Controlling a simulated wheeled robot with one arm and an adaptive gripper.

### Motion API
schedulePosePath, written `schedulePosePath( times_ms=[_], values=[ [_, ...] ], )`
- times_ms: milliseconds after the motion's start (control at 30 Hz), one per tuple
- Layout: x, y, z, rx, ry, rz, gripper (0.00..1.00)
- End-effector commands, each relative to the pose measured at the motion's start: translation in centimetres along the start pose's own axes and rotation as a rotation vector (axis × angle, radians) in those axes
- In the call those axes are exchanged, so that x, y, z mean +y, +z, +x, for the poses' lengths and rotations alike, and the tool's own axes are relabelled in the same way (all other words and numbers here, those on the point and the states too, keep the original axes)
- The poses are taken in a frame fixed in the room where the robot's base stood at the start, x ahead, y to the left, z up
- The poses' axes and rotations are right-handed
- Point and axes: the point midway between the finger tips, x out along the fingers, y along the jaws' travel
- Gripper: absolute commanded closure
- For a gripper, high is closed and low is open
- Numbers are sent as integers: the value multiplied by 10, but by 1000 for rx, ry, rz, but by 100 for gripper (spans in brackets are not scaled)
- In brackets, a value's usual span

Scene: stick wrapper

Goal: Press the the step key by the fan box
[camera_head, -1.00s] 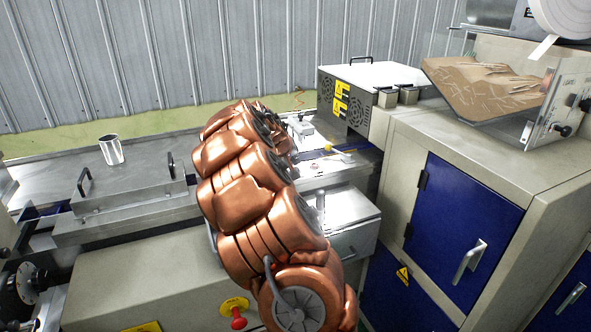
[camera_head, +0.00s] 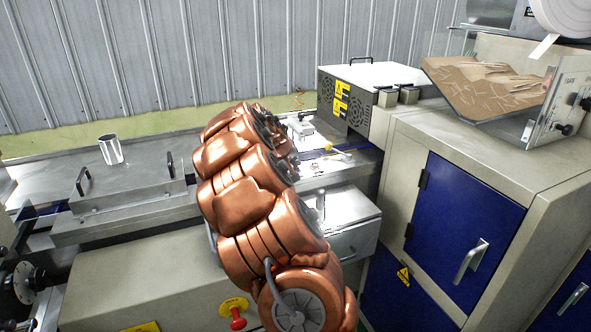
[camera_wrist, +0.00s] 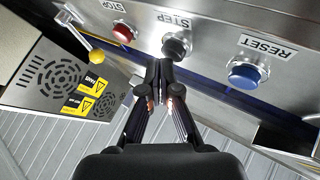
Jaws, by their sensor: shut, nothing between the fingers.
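The black step key (camera_wrist: 177,45) sits on a metal panel under a "STEP" label in the wrist view, where the picture is upside down. My gripper (camera_wrist: 158,70) is shut and empty. Its fingertips are just below and slightly left of the step key in that view, very close to it. I cannot tell whether they touch. The fan box (camera_wrist: 62,82), with vent slots and yellow labels, is at the left. It also shows in the head view (camera_head: 360,84). In the head view my arm hides the gripper and the key.
A red stop button (camera_wrist: 123,33) is left of the key and a blue reset button (camera_wrist: 243,74) is right of it. A lever with a yellow knob (camera_wrist: 96,57) stands between the panel and the fan box. A blue-doored cabinet (camera_head: 465,210) is at the right.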

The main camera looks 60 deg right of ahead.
Motion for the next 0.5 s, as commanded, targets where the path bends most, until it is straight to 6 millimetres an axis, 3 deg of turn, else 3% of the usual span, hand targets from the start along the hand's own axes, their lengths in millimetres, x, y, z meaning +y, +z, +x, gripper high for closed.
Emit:
schedulePosePath(
  times_ms=[500],
  values=[
    [-3,3,4,0,0,0,100]
  ],
)
